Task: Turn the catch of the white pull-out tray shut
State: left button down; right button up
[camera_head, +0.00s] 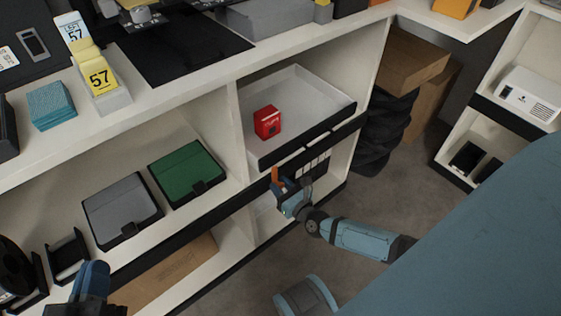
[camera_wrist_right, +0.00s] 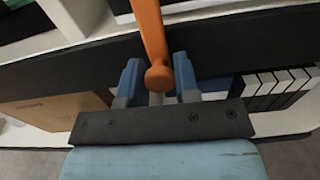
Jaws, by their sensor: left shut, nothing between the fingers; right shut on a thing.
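The white pull-out tray (camera_head: 318,95) sits in the right shelf bay, with a black front edge and a small red box (camera_head: 267,122) in it. The orange catch (camera_head: 275,174) is at the left end of the tray's front, on the black shelf edge. In the right wrist view the catch (camera_wrist_right: 152,35) runs from the top down to a round knob between the blue fingers. My right gripper (camera_head: 279,185) is shut on the catch; its fingertips also show in the right wrist view (camera_wrist_right: 158,85). My left gripper (camera_head: 92,277) is shut and empty at the lower left.
A green box (camera_head: 187,172) and a grey box (camera_head: 122,208) lie on the shelf left of the tray. A cardboard box (camera_head: 165,275) is on the lower shelf. White-and-black binders (camera_wrist_right: 275,88) stand below the tray. Open floor (camera_head: 400,190) lies to the right.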

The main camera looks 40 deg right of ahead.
jog(key=o, duration=0.9)
jog(key=shift+s, duration=0.1)
pick_arm(q)
notch_tip(320, 180, up, 3)
jog(key=shift+s+a+r+t+p, duration=0.15)
jog(key=shift+t+p, duration=0.45)
jog(key=shift+p, duration=0.6)
pick_arm(e)
jog(key=s, duration=0.9)
jog(key=s+d, duration=0.1)
jog(key=s, duration=0.3)
jog(key=shift+s, duration=0.35)
pick_arm(q)
jog(key=shift+r, duration=0.1)
